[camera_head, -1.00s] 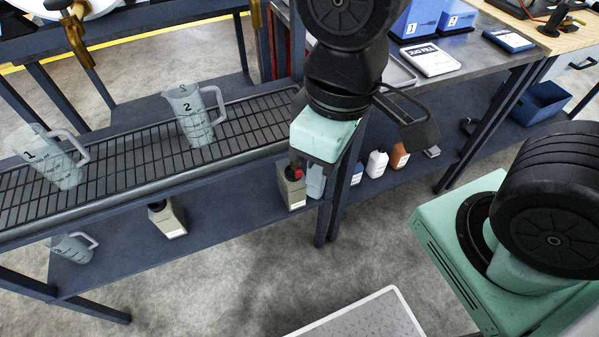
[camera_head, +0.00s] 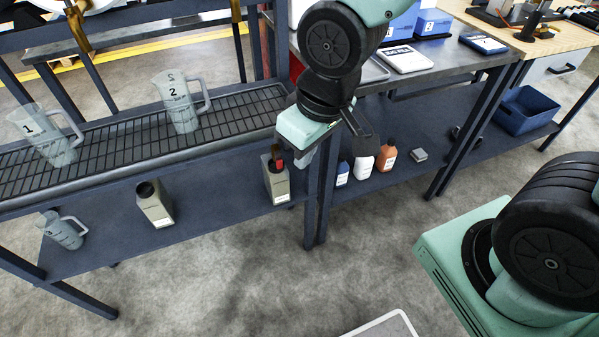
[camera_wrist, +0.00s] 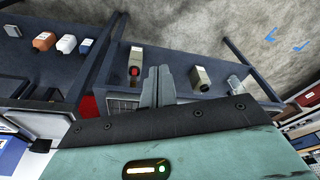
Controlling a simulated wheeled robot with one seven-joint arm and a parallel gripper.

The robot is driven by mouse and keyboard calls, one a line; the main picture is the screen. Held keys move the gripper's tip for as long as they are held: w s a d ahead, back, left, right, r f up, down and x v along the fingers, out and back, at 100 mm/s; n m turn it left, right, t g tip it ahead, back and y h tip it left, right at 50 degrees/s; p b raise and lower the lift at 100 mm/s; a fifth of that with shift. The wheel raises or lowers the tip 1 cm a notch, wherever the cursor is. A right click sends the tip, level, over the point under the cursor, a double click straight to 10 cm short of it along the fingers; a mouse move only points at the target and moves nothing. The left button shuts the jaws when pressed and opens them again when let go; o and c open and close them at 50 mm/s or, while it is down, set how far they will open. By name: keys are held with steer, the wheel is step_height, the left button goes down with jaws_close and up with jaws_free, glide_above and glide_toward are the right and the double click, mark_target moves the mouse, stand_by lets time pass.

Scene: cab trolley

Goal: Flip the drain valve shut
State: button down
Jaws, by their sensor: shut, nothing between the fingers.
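My gripper (camera_wrist: 158,86) is shut and empty, its two grey fingers side by side in the wrist view. In the head view its pale green body hangs at the right end of the grated tray (camera_head: 232,115), in front of the table leg. A small red part (camera_head: 281,163), perhaps the drain valve's handle, shows just left of and below the gripper, in front of a beige can's mouth. A red part also shows at the can's mouth in the wrist view (camera_wrist: 134,71), left of the fingers and apart from them. I cannot tell how the valve is turned.
Jugs 1 (camera_head: 45,138) and 2 (camera_head: 181,102) stand on the tray. Below are a beige can (camera_head: 276,182) under the red part, another can (camera_head: 154,205) and a third jug (camera_head: 63,231). Small bottles (camera_head: 362,167) stand right of the table leg (camera_head: 318,200).

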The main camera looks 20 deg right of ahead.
steer(key=w+d+f+m+t+y+b, duration=0.25)
steer(key=w+d+f+m+b, duration=0.2)
steer(key=w+f, duration=0.75)
steer(key=m+t+y+b, duration=0.2)
steer(key=y+b, duration=0.1)
steer(key=b, duration=0.2)
glide_toward(279, 160)
steer(key=s, duration=0.2)
steer(key=s+d+f+m+t+y+b, duration=0.1)
steer(key=d+f+m+t+y+b, duration=0.5)
steer(key=d+f+m, duration=0.2)
steer(key=shift+s+d+f, duration=0.25)
steer(key=shift+d+f, duration=0.05)
steer(key=shift+d, duration=0.65)
steer(key=s+a+b+x, duration=0.1)
steer(key=s+a+x, duration=0.1)
steer(key=x, duration=1.1)
